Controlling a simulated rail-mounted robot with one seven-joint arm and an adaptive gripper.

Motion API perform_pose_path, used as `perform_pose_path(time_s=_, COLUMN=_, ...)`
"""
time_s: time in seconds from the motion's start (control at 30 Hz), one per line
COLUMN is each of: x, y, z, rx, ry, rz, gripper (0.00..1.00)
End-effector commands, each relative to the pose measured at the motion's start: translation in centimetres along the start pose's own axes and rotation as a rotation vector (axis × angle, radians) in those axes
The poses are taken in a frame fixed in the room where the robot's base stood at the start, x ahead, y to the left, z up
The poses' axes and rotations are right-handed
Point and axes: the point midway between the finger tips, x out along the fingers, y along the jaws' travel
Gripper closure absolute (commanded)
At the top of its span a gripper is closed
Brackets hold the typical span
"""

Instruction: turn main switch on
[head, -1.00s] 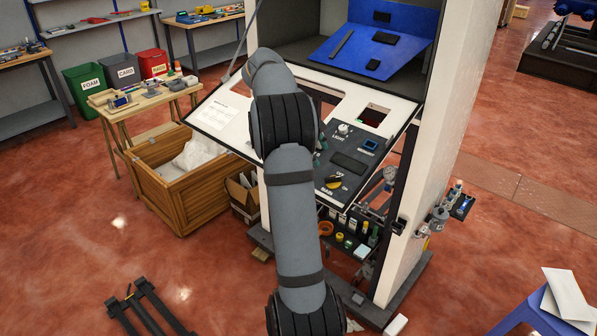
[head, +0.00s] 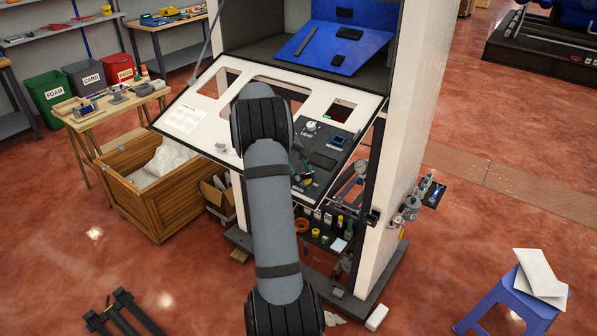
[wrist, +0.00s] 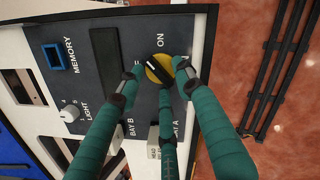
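The main switch is a round yellow knob with a black bar across it, in the wrist view (wrist: 157,69). Its white mark points to the upper left, between the ON label above and the partly hidden OFF label at left. My gripper (wrist: 158,78) has green fingers spread around the knob, one at its left, one at its right and one below. A small gap shows between the left fingertip and the knob. The right fingertip overlaps the knob's edge; contact cannot be told. In the head view my gripper (head: 298,163) is at the panel, partly behind my arm.
The tilted white panel (head: 230,115) carries a dark control plate with a light knob (wrist: 70,112) and a blue-framed memory slot (wrist: 53,57). A wooden crate (head: 165,205) stands at left. A blue stool (head: 520,300) stands at front right. The red floor between is mostly clear.

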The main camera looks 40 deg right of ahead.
Motion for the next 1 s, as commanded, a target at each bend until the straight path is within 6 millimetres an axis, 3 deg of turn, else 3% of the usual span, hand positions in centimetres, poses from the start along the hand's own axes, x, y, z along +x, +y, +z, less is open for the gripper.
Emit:
perform_pose_path(time_s=0.17, x=0.01, y=0.02, z=0.06, rx=0.001, ry=0.0, rz=0.0, gripper=0.66)
perform_pose_path(time_s=0.73, x=-0.03, y=0.02, z=0.07, rx=0.001, ry=-0.001, rz=0.0, gripper=0.99)
perform_pose_path(time_s=1.0, x=-0.03, y=0.02, z=0.08, rx=0.002, ry=-0.001, rz=0.0, gripper=1.0)
